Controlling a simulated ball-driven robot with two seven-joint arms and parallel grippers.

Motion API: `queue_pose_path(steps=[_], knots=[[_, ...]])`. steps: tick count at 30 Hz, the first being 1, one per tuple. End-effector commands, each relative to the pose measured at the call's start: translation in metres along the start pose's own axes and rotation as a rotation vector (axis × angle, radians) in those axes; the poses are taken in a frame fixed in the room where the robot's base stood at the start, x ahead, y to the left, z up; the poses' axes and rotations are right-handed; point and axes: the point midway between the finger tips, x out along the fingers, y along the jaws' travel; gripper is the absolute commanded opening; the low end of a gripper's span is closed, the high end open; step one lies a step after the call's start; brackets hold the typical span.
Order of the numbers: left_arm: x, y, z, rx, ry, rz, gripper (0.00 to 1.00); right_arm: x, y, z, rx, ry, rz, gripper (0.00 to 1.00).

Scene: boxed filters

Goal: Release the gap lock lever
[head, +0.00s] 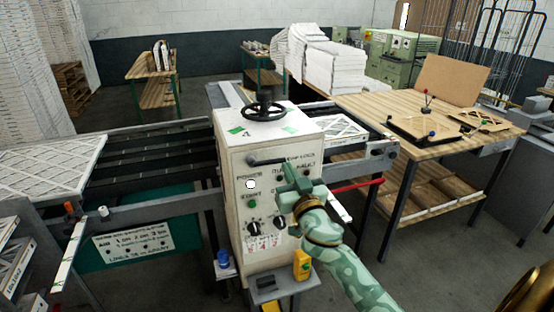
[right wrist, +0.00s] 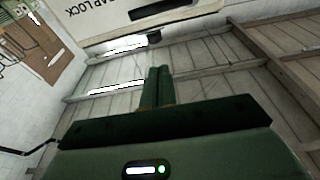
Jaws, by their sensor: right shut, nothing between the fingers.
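The gap lock lever (head: 266,161) is a dark bar on the upper front of the white control box (head: 235,150), lying roughly level, its right end near my right gripper. My right gripper (head: 287,172), on its green arm, is in front of the box's upper right face, with its fingers shut and empty. Whether it touches the lever cannot be told. In the right wrist view the shut fingers (right wrist: 158,85) point toward the box face, where the "GAP LOCK" lettering (right wrist: 95,8) shows. A small dark end (right wrist: 153,38), perhaps of the lever, shows beyond the fingertips. My left gripper is out of view.
A black handwheel (head: 264,107) tops the box. Knobs and buttons (head: 253,226) sit below the lever, partly hidden by my arm. A conveyor (head: 150,160) runs left; a wooden table (head: 440,125) stands right. A red bar (head: 355,184) juts out right of the box.

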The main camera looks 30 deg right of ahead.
Motion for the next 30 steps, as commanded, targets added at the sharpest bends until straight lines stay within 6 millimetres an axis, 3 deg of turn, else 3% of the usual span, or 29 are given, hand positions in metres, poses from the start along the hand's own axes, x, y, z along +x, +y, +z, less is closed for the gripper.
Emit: queue_pose_path(steps=[5, 10, 23, 25, 30], knots=[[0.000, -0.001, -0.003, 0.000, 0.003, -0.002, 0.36, 0.001, 0.000, 0.000, -0.001, -0.001, 0.000, 0.00], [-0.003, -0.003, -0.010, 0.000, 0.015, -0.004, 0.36, 0.015, 0.000, -0.001, -0.002, 0.000, -0.001, 0.00], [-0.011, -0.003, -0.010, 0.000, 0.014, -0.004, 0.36, 0.102, 0.000, -0.001, -0.004, 0.000, 0.000, 0.00], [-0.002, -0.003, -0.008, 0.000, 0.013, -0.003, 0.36, 0.096, 0.000, 0.017, -0.004, -0.005, -0.001, 0.00], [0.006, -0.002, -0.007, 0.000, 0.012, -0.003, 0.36, 0.089, 0.000, 0.034, -0.003, -0.003, 0.000, 0.00]])
